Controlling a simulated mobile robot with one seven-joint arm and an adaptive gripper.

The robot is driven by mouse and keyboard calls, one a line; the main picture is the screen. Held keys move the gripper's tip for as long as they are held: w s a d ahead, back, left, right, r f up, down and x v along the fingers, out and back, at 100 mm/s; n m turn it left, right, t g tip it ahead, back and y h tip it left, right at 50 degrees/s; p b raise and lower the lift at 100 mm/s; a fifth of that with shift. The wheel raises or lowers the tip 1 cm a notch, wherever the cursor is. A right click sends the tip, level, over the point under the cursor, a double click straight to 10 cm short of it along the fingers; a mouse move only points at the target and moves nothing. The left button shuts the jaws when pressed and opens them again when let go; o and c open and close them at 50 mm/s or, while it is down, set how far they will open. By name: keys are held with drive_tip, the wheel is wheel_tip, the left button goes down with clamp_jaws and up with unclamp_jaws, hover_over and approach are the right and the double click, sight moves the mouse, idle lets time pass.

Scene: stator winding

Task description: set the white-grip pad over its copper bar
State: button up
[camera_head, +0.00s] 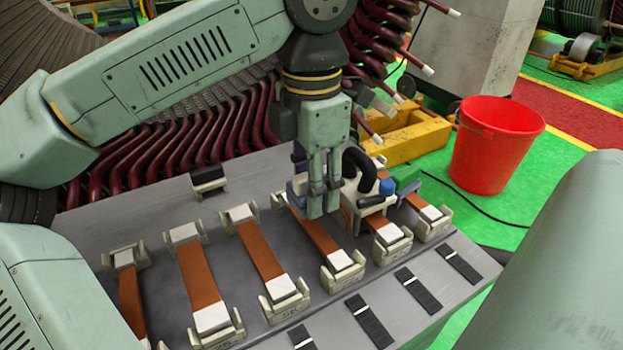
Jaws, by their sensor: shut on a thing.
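My gripper (318,207) points straight down over the row of copper bars, with its fingers close together. It is shut on a piece mostly hidden behind the fingers, which I take to be the white-grip pad; a pale, bluish edge (298,186) shows to their left. The copper bar (319,237) below runs out in front of the fingers, its near white end in a pale holder. I cannot tell whether the held piece touches the bar. Other copper bars (198,275) lie to the left, also in pale end holders.
A white piece with a black curved handle (359,166) stands just right of the fingers, beside blue and green parts (407,182). Dark strips with white lines (369,321) lie along the bench's front edge. A dark block (207,176) is at the back. A red bucket (493,147) stands beyond.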

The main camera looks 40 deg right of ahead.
sight(312, 226)
drive_tip(key=shift+f+b, duration=1.95)
drive_tip(key=shift+f, duration=0.95)
drive_tip(key=o, duration=1.4)
drive_tip(key=shift+f, duration=0.1)
drive_tip(key=shift+c, duration=0.2)
wheel_tip(312, 226, up, 12)
drive_tip(key=shift+r, duration=0.1)
